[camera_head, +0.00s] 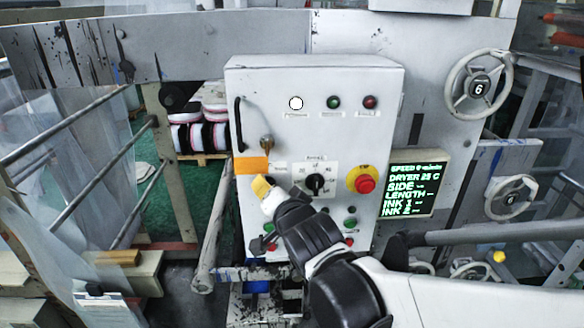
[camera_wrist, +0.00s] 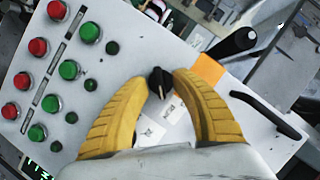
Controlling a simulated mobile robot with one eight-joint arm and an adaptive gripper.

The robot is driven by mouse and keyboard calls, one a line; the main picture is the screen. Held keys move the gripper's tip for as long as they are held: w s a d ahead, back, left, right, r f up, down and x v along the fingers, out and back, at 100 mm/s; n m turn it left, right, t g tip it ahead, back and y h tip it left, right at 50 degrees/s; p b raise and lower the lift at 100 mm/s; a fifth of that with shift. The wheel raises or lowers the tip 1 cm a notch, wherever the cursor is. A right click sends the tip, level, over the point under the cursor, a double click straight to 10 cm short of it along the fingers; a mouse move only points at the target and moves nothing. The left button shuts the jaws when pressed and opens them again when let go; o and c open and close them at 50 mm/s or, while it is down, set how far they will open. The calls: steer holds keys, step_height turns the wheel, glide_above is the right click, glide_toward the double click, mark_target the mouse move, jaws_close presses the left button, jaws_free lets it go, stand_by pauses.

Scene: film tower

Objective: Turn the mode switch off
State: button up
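A small black rotary switch (camera_wrist: 159,83) sits on the white panel, between my gripper's fingertips in the wrist view. Its label is too small to read, so I cannot confirm that it is the mode switch. My gripper (camera_head: 262,187) has yellow fingers and is at the panel's left side, just below the orange label (camera_head: 251,166). In the wrist view the fingers are apart, one on each side of the switch, with small gaps visible. Whether they touch it is unclear. In the head view the gripper largely hides this switch. Another black knob (camera_head: 315,184) is to its right.
A green-text display (camera_head: 414,186) stands at right.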

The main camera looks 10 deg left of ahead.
steer(key=shift+w+a+f, duration=0.1)
steer(key=shift+w+a, duration=0.1)
steer(key=shift+w, duration=0.05)
jaws_close()
